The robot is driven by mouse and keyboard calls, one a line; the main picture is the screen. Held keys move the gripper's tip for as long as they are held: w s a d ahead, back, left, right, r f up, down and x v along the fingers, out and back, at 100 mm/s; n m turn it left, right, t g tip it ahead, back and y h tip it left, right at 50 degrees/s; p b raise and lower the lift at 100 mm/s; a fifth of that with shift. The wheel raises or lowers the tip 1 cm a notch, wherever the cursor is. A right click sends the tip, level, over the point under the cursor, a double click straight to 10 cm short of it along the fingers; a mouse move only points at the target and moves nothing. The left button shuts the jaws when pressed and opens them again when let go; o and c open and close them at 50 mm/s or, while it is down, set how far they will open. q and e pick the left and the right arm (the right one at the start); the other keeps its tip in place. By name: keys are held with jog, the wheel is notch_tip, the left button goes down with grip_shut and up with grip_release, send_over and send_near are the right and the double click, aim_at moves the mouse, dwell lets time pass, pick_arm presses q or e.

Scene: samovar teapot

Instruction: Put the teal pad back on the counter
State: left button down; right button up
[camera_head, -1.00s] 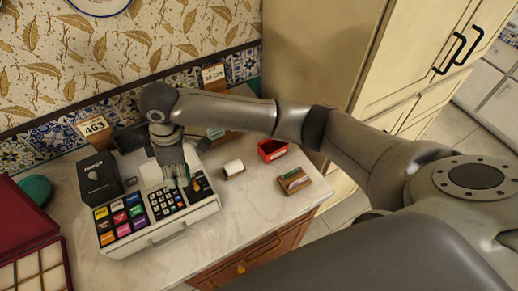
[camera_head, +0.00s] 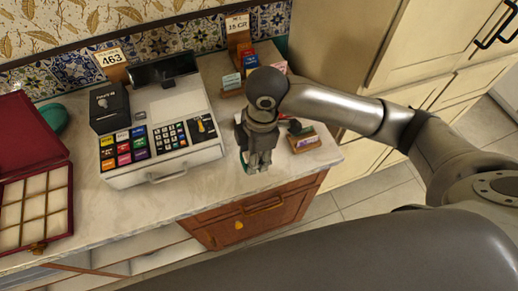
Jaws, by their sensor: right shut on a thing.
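My right gripper (camera_head: 258,168) points down over the front part of the counter (camera_head: 190,200), right of the cash register. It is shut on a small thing. Only a thin greenish-teal sliver shows at its fingers, which I take for the teal pad; the fingers hide the rest. I cannot tell whether the pad touches the counter. My left gripper is not in view.
The cash register (camera_head: 165,170) stands left of my gripper. A small wooden holder (camera_head: 304,141) is close on its right. A black box (camera_head: 109,107), a round teal thing (camera_head: 55,118) and an open red case (camera_head: 28,150) stand farther left. The counter's front strip is clear.

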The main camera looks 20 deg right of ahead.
jog(key=w+d+f, duration=0.1)
jog(key=w+f, duration=0.1)
jog(key=w+d+f+p, duration=0.1)
jog(key=w+f, duration=0.1)
jog(key=w+d+f, duration=0.1)
jog(key=w+f, duration=0.1)
jog(key=f, duration=0.1)
jog(key=shift+w+d, duration=0.1)
jog(key=shift+w, duration=0.2)
notch_tip(320, 180, down, 2)
jog(key=shift+f+p, duration=0.1)
jog(key=shift+p, duration=0.75)
jog(key=shift+f, duration=0.45)
jog(key=shift+f, duration=0.1)
jog(key=o, duration=0.9)
notch_tip(320, 180, up, 12)
jog(key=d+b, duration=0.1)
jog(key=shift+d+b, duration=0.25)
jog(key=shift+b, duration=0.1)
